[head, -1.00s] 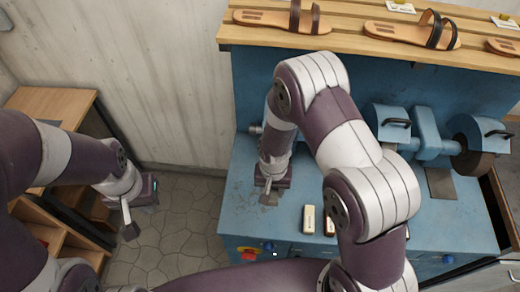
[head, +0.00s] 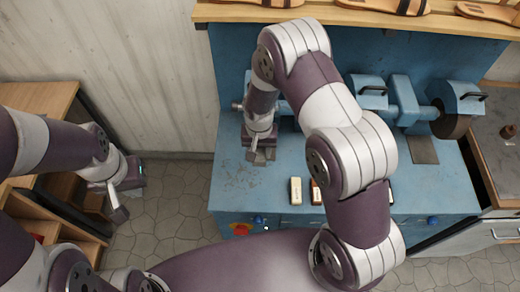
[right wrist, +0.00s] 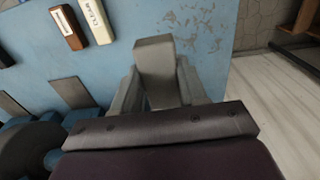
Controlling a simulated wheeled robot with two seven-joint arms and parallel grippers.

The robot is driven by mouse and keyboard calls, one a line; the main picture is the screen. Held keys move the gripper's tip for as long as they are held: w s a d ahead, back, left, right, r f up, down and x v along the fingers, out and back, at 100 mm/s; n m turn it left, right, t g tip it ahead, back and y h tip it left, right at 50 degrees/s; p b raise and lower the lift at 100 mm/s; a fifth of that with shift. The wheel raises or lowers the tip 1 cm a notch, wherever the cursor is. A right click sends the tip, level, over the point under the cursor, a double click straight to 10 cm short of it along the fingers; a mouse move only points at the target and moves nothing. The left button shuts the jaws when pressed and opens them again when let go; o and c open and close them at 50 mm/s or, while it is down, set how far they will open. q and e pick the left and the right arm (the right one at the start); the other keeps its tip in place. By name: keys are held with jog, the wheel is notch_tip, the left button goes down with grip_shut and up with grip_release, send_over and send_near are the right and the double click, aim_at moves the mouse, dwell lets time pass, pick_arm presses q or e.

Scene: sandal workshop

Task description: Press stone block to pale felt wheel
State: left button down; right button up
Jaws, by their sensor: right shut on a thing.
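My right gripper (head: 260,150) is over the left part of the blue bench. In the right wrist view its grey fingers (right wrist: 158,92) are shut on a grey stone block (right wrist: 153,58), which sticks out past the fingertips. The pale felt wheel cannot be made out; my right arm covers the left part of the blue grinding machine (head: 402,100). A shaft end (head: 238,105) shows left of that arm. My left gripper (head: 118,205) hangs over the floor at the left, and its opening is too small to judge.
A cream block (head: 296,191) and a brown block (head: 316,192) lie near the bench's front. A dark wheel (head: 452,125) is on the machine's right. Sandals (head: 385,5) lie on the wooden shelf (head: 310,14) above. The bench's front left (head: 240,190) is clear.

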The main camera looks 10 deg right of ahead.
jog(key=shift+w+d+f, duration=0.1)
jog(key=shift+w+d, duration=0.1)
jog(key=shift+w+f, duration=0.15)
jog(key=shift+w, duration=0.1)
jog(key=shift+s+a+r, duration=0.1)
jog(key=shift+r, duration=0.1)
jog(key=shift+w, duration=0.35)
pick_arm(q)
jog(key=shift+w+d+f, duration=0.1)
jog(key=shift+w+d, duration=0.05)
jog(key=shift+w, duration=0.25)
jog(key=shift+s, duration=0.15)
pick_arm(e)
jog(key=shift+w+r, duration=0.1)
jog(key=shift+w, duration=0.05)
dwell(1.2)
jog(key=shift+s, duration=0.2)
dwell(1.7)
pick_arm(q)
jog(key=shift+r, duration=0.2)
pick_arm(e)
jog(key=s+a+f, duration=0.1)
jog(key=s+f, duration=0.1)
jog(key=s, duration=0.4)
jog(key=shift+s+a, duration=0.3)
jog(key=shift+a, duration=0.05)
